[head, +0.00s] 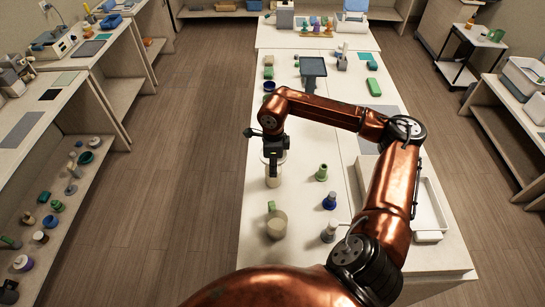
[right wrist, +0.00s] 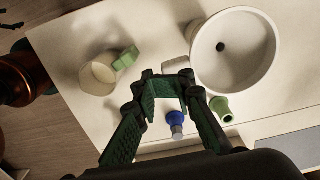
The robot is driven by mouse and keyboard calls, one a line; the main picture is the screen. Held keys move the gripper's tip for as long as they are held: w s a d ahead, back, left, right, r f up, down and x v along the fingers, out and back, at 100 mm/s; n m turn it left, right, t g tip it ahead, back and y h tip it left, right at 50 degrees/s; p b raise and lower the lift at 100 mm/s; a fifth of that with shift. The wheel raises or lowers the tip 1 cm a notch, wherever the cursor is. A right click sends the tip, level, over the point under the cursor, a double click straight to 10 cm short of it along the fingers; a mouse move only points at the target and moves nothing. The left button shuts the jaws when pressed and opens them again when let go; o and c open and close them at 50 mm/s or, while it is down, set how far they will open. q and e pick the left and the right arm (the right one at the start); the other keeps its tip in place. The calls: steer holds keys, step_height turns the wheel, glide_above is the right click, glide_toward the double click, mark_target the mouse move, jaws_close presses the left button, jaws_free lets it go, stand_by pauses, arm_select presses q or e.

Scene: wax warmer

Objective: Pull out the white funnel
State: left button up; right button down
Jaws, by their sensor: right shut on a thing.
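The white funnel (right wrist: 232,72) shows large in the right wrist view, a round bowl with a dark hole in its middle. In the head view, its pale rim (head: 265,160) shows below my right gripper, above a cream cylinder (head: 273,181). I cannot tell whether the funnel still sits in that cylinder. My right gripper (head: 274,154) is beside the funnel. In the right wrist view, its fingertips (right wrist: 180,76) are closed at a small pale tab (right wrist: 176,65) at the funnel's left side. My left gripper is in neither view.
A beige jug (head: 277,226) with a green handle stands in front. A green bottle (head: 322,173), a blue bottle (head: 330,201) and a white-topped bottle (head: 328,235) stand to the right. A white tray (head: 431,207) lies at the table's right. A screen (head: 312,66) stands farther back.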

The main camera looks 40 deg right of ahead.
stand_by(0.3)
steer(key=c, duration=1.7)
jaws_free()
steer(key=shift+c, duration=0.2)
steer(key=shift+r, duration=0.1)
step_height(320, 180, up, 8)
